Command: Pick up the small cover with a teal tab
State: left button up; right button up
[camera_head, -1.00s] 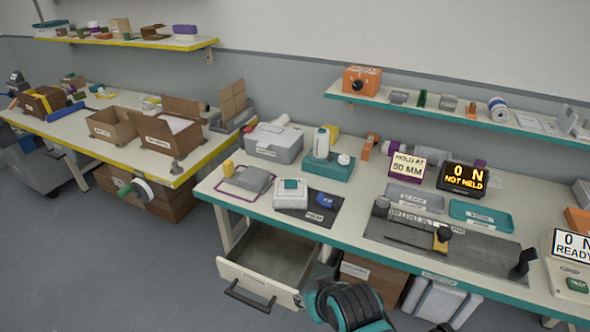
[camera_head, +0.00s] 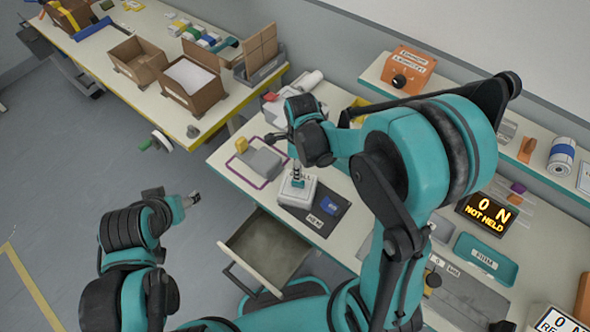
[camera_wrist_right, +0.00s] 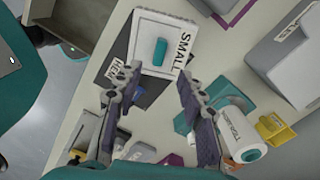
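The small cover (camera_head: 298,190) is a pale square block with a teal tab on top, on the worktop at the edge of a dark mat. In the right wrist view the cover (camera_wrist_right: 142,62) shows the word SMALL beside its teal tab (camera_wrist_right: 160,50). My right gripper (camera_head: 297,176) points down just above the cover and hides most of the tab in the head view. In the wrist view my right gripper (camera_wrist_right: 158,75) has its fingers spread, with nothing between them. My left gripper (camera_head: 192,199) is over the floor, away from the bench; its finger opening is unclear.
A grey cover (camera_head: 263,161) in a purple outline lies left of the small cover. A blue object (camera_head: 329,205) lies on the dark mat (camera_head: 318,222) to its right. An open drawer (camera_head: 265,248) juts out below.

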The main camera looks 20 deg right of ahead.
aim_at(298, 187)
notch_tip(298, 187, down, 8)
jog(key=shift+w+a+r+b, duration=0.1)
jog(key=shift+a+b, duration=0.05)
jog(key=shift+b, duration=0.8)
grip_shut()
